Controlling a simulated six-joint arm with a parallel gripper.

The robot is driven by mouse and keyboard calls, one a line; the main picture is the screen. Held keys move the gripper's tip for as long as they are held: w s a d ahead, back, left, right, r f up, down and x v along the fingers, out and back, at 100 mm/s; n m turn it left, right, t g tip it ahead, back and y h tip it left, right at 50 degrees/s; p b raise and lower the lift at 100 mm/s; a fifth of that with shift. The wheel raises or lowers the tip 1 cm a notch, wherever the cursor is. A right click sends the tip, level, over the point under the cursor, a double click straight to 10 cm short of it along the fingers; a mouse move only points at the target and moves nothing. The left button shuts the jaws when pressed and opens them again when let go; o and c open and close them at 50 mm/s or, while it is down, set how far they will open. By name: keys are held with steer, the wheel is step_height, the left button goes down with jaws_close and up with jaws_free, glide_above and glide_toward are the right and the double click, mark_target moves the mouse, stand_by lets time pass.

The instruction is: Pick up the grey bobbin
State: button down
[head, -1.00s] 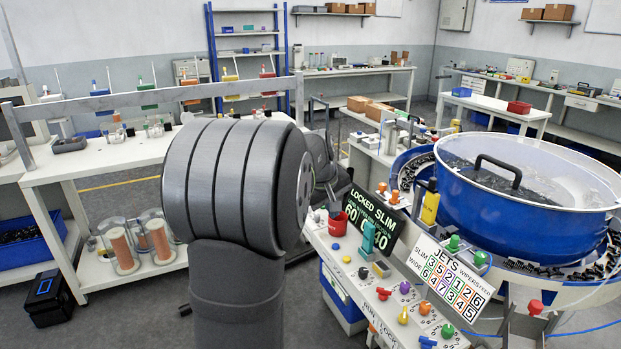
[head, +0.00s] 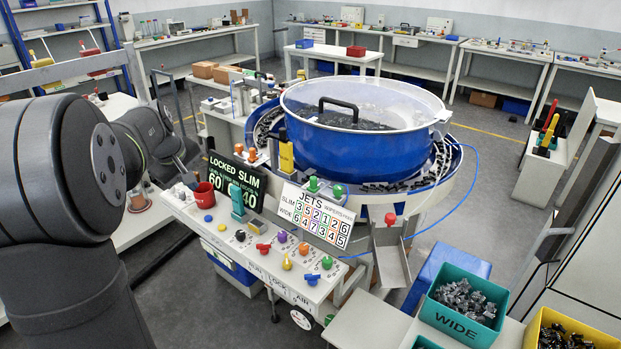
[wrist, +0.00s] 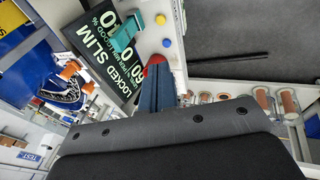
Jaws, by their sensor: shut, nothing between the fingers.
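I cannot pick out a grey bobbin with certainty. In the wrist view several spools stand in a row at the right; a copper-coloured bobbin (wrist: 289,102) is clearest, and paler small pieces beside it are too small to tell. My gripper (wrist: 157,72) is shut and empty, its blue-grey fingers pointing toward the control panel, apart from the spools. The red cup (wrist: 154,64) shows partly behind the fingertips; I cannot tell the gap. In the head view my arm hides most of the left bench, and only part of a copper-coloured bobbin (head: 138,203) shows.
The control panel (head: 228,232) carries knobs, a "LOCKED SLIM" display (head: 236,179), the red cup (head: 204,195) and a jets card (head: 316,217). The blue bowl feeder (head: 362,145) stands behind. A green "WIDE" bin (head: 465,303) and yellow bin (head: 567,330) are at lower right.

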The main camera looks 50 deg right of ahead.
steer(key=c, duration=2.2)
jaws_free()
steer(key=c, duration=1)
jaws_free()
steer(key=s+d+r+m+t, duration=0.1)
steer(key=s+d+r+m, duration=0.4)
steer(key=s+d+m, duration=0.45)
steer(key=s+d+r+m+t, duration=0.1)
steer(key=s+d+r+m, duration=0.4)
steer(key=s+d, duration=0.8)
glide_above(311, 172)
steer(key=s+a, duration=0.2)
steer(key=s, duration=0.1)
steer(key=shift+m, duration=0.35)
step_height(311, 172, down, 11)
steer(key=shift+d+f, duration=0.1)
steer(key=shift+d, duration=0.05)
steer(key=shift+w+x, duration=0.2)
steer(key=shift+x, duration=1.15)
steer(key=shift+w+x, duration=0.15)
steer(key=shift+x, duration=1.15)
